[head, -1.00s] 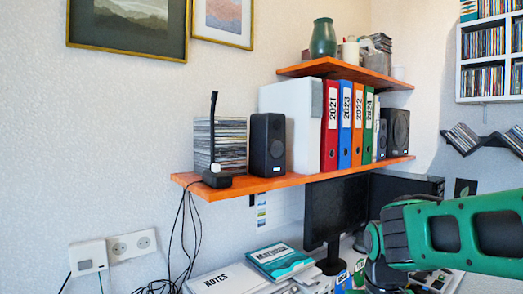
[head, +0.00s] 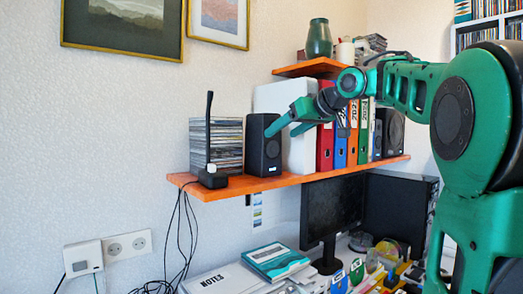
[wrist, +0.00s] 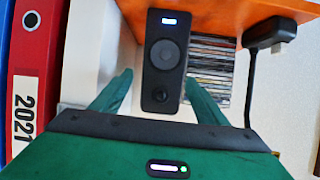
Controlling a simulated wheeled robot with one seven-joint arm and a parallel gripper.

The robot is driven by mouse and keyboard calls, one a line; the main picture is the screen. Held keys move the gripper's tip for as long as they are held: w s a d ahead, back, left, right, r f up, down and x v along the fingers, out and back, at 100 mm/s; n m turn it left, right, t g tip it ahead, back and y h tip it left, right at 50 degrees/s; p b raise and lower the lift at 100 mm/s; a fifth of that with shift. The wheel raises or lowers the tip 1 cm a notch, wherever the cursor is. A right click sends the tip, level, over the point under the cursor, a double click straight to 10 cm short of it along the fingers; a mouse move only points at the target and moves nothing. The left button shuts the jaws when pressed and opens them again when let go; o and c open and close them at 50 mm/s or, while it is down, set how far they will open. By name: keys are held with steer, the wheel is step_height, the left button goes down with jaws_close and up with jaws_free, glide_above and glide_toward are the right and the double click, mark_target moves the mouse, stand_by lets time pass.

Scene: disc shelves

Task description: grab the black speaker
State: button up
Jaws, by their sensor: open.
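The black speaker (head: 264,146) stands upright on the orange shelf, between a stack of discs and a white box. In the wrist view the speaker (wrist: 165,62) appears upside down, with its front facing me, between my two green fingers. My gripper (head: 281,130) is open and empty, its fingertips close to the speaker's front right side in the head view. In the wrist view my gripper (wrist: 158,79) has one finger on each side of the speaker. I cannot tell whether the fingers touch it. Another black speaker (head: 393,131) stands at the shelf's right end.
The stack of discs (head: 216,146) and a black device (head: 212,178) with an upright stick and cables are left of the speaker. The white box (head: 299,95) and several binders (head: 325,148) stand right of it. A smaller upper shelf (head: 306,69) is above. A monitor (head: 332,208) stands below.

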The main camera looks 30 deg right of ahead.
mark_target(262, 135)
steer(key=shift+n+y, duration=0.3)
steer(key=shift+n, duration=0.1)
steer(key=x, duration=0.3)
steer(key=r+x, duration=0.1)
steer(key=x, duration=0.3)
steer(key=w+r+x, duration=0.1)
steer(key=x, duration=0.2)
steer(key=shift+w+a, duration=0.1)
steer(key=shift+a, duration=0.2)
steer(key=shift+r+t, duration=0.1)
steer(key=shift+t, duration=0.2)
steer(key=c, duration=1.2)
steer(key=shift+r, duration=0.1)
